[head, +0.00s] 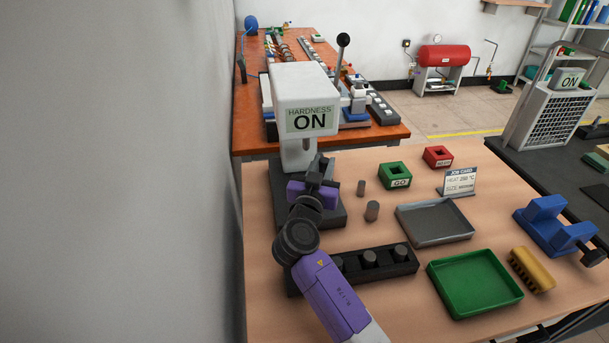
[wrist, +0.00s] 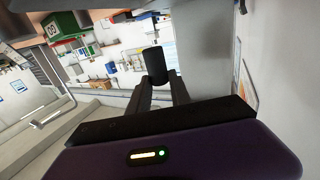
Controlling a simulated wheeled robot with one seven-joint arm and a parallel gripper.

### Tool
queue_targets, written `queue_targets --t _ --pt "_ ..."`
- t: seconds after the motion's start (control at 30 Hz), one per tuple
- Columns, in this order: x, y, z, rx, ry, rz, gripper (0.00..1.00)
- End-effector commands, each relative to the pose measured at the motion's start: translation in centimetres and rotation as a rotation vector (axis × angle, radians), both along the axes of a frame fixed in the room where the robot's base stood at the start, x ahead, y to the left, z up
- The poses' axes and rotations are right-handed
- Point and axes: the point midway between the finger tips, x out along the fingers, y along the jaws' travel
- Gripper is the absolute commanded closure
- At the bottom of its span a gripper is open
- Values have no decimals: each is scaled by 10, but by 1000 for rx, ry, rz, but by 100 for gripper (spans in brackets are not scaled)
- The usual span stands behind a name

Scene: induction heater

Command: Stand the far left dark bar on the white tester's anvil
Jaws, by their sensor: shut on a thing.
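The white hardness tester (head: 305,92) stands at the left of the bench, its display reading "HARDNESS ON", on a dark base (head: 334,215). My gripper (head: 319,168) is at the tester's front, just below and right of its head. In the wrist view my gripper (wrist: 158,86) is shut on a dark bar (wrist: 154,60), which sticks out beyond the fingertips. In the head view the held bar cannot be made out clearly. The anvil is hidden behind my gripper and arm, so I cannot tell whether the bar touches it.
A black rack (head: 385,271) holds several dark bars. A green tray (head: 474,283), green block (head: 395,175), red block (head: 438,157) and job card (head: 459,181) are to the right. A wall is close on the left.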

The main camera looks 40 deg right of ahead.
Motion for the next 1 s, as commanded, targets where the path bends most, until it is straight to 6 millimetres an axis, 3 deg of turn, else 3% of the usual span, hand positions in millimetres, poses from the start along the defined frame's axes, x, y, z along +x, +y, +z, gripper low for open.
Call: queue_targets --t 0.1,0.3,0.63,1.0 --pt "15 21 3 -2 -1 2 100" --pt "26 38 1 -1 -2 0 100" --pt "27 39 -32 -1 0 -1 100" --pt "27 39 -37 -1 -2 -1 100"
